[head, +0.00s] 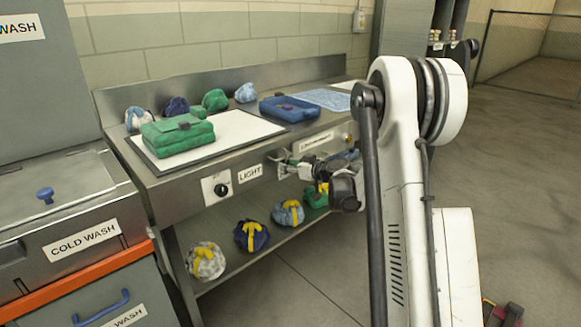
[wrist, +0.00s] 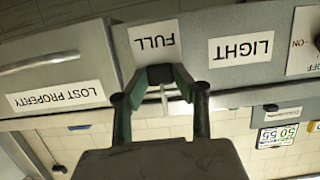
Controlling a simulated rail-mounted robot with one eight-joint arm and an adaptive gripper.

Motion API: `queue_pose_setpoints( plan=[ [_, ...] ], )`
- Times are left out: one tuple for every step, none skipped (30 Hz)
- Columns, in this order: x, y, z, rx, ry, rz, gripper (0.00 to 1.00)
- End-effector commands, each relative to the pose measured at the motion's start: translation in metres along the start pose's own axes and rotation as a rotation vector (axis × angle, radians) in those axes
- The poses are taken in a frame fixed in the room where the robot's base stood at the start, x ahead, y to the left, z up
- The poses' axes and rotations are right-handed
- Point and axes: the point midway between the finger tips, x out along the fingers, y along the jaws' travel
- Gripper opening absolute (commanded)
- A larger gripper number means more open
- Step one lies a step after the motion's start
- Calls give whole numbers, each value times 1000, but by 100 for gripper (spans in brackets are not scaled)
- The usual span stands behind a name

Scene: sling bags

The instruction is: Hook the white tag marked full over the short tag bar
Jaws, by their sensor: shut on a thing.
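The white tag marked FULL (wrist: 155,42) appears upside down in the wrist view, in front of the bench's grey front panel, between the LIGHT and LOST PROPERTY labels. My gripper (wrist: 161,76) is shut at the tag's edge, with a dark piece between the fingertips. In the head view my gripper (head: 287,167) is at the bench front, just right of the LIGHT label; the tag is not readable there. A thin pale strip shows between my fingers in the wrist view. I cannot tell whether it is the short tag bar, or whether the tag touches a bar.
The LIGHT label (head: 249,172) and a black knob (head: 221,190) are left of my gripper. The LOST PROPERTY drawer (wrist: 58,97) is beside it. Several bundles, including a grey one (head: 206,261), sit on the lower shelf.

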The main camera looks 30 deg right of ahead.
Motion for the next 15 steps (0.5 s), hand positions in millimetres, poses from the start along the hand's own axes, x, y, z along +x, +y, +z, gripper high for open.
queue_pose_setpoints(
  plan=[
    [0, 0, 0, 0, 0, 0, 0],
    [0, 0, 0, 0, 0, 0, 0],
    [0, 0, 0, 0, 0, 0, 0],
    [0, 0, 0, 0, 0, 0, 0],
    [0, 0, 0, 0, 0, 0, 0],
    [0, 0, 0, 0, 0, 0, 0],
    [0, 0, 0, 0, 0, 0, 0],
    [0, 0, 1, 0, 0, 0, 0],
    [0, 0, 1, 0, 0, 0, 0],
    [0, 0, 2, 0, 0, 0, 0],
    [1, 0, 3, 0, 0, 0, 0],
    [1, 0, 4, 0, 0, 0, 0],
    [1, 0, 5, 0, 0, 0, 0],
    [2, 0, 6, 0, 0, 0, 0],
    [2, 0, 8, 0, 0, 0, 0]
  ],
)
